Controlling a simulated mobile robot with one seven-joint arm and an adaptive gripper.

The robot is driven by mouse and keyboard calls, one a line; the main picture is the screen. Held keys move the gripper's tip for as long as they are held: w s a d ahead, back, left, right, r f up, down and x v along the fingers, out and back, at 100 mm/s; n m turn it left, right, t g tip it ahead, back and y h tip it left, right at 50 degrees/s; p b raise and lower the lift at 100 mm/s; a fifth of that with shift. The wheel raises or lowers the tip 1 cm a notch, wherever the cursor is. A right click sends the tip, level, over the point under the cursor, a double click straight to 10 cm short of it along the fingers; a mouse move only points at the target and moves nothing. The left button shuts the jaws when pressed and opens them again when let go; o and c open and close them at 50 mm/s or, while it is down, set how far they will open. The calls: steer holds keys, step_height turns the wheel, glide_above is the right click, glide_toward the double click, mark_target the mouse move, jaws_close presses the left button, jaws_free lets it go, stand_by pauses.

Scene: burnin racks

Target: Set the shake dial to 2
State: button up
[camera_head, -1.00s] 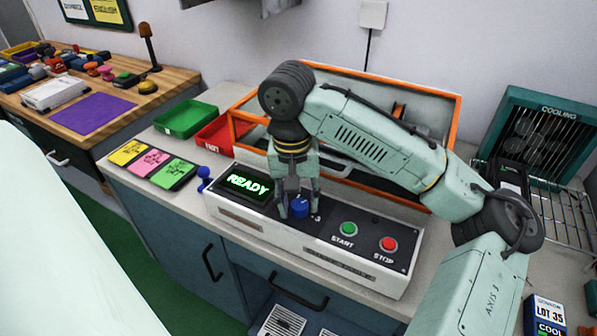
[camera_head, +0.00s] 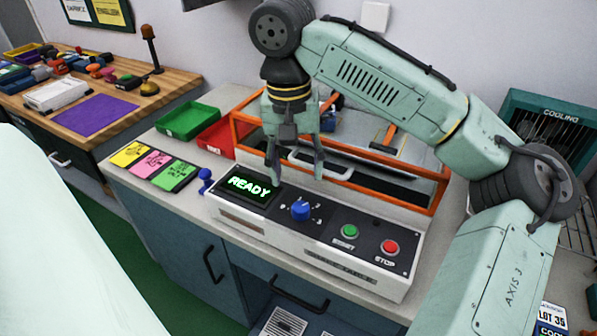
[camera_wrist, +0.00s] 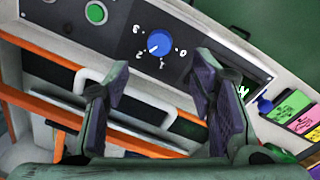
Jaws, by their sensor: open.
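The blue shake dial (camera_head: 300,211) sits on the black top of the white control box, between the lit READY display (camera_head: 248,189) and the green START button (camera_head: 349,231). In the wrist view the dial (camera_wrist: 159,43) shows numbers 0 to 3 around it, and its small white mark appears to point toward the 2. My gripper (camera_head: 295,176) is open and empty, raised above and behind the dial, not touching it. The wrist view shows both fingers (camera_wrist: 160,80) spread apart, with the dial fully visible beyond them.
A red STOP button (camera_head: 390,247) is at the box's right end. An orange-framed case (camera_head: 440,190) with a clear lid and handle stands right behind the box. A blue knobbed lever (camera_head: 205,180) is at its left end. Green (camera_head: 187,120) and red (camera_head: 215,138) bins stand behind left.

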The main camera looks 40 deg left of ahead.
step_height(320, 180, up, 2)
steer(key=shift+r, duration=0.2)
steer(key=shift+s, duration=0.1)
stand_by(0.5)
